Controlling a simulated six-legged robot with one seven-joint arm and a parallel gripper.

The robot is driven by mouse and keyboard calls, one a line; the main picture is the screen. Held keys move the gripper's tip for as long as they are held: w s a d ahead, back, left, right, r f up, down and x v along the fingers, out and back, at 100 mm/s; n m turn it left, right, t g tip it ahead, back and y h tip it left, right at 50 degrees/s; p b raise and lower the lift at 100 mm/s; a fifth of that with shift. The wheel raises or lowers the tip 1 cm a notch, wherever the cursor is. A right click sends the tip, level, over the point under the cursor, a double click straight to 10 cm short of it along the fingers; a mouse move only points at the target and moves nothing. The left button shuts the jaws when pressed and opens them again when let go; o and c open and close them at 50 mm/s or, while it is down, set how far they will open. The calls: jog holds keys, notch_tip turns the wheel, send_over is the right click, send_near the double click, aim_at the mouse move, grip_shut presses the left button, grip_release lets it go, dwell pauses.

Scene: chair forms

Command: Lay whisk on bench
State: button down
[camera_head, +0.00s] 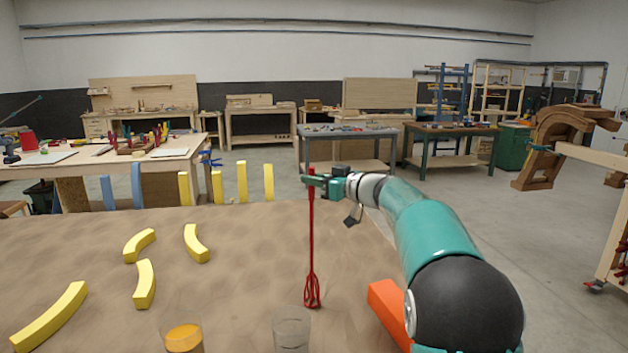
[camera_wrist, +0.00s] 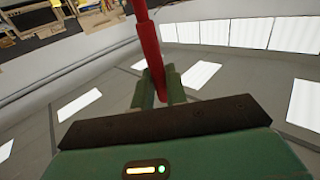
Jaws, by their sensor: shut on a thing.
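The red whisk (camera_head: 311,235) hangs upright over the brown, sandy-looking bench (camera_head: 240,280) near its right side, its looped head down. I cannot tell whether the head touches the bench top. My gripper (camera_head: 311,181) is shut on the upper end of the whisk handle, with my arm reaching in from the right. In the wrist view the red handle (camera_wrist: 150,45) runs between the two green fingers (camera_wrist: 158,88); the whisk head is out of that view.
Several yellow curved pieces (camera_head: 140,245) lie on the bench's left half. A glass with orange contents (camera_head: 183,338) and a clear glass (camera_head: 291,328) stand at the near edge, the clear one close to the whisk. Yellow pieces (camera_head: 242,182) stand upright at the far edge. The bench middle is bare.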

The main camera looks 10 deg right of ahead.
jog(key=shift+f, duration=0.2)
jog(key=c, duration=1.4)
grip_release()
jog(key=shift+r, duration=0.2)
jog(key=v, duration=1.2)
